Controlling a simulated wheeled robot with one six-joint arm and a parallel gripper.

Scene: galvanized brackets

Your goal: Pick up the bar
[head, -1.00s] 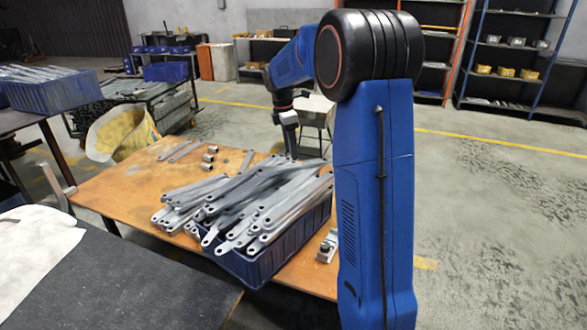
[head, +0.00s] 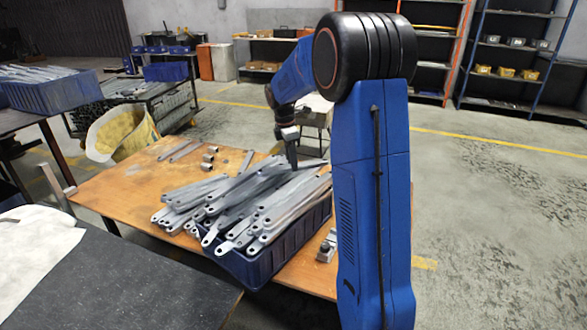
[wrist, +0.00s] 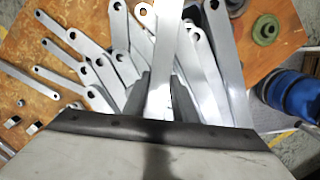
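Grey flat metal bars with holed ends lie heaped in a blue bin (head: 262,262) on the wooden table in the head view. In the wrist view, one pale bar (wrist: 163,70) runs up the middle, between the two fingers of my gripper (wrist: 161,97). The fingers look open, one on each side of this bar; I cannot tell whether they touch it. In the head view my gripper (head: 293,162) points down at the back right of the heap. The lower end of the bar is hidden behind the gripper body in the wrist view.
Loose bars (head: 181,151) and small metal cylinders (head: 209,156) lie on the table (head: 128,183) left of the bin. A small bracket (head: 327,245) lies right of the bin. A dark bench (head: 130,270) is at the front left.

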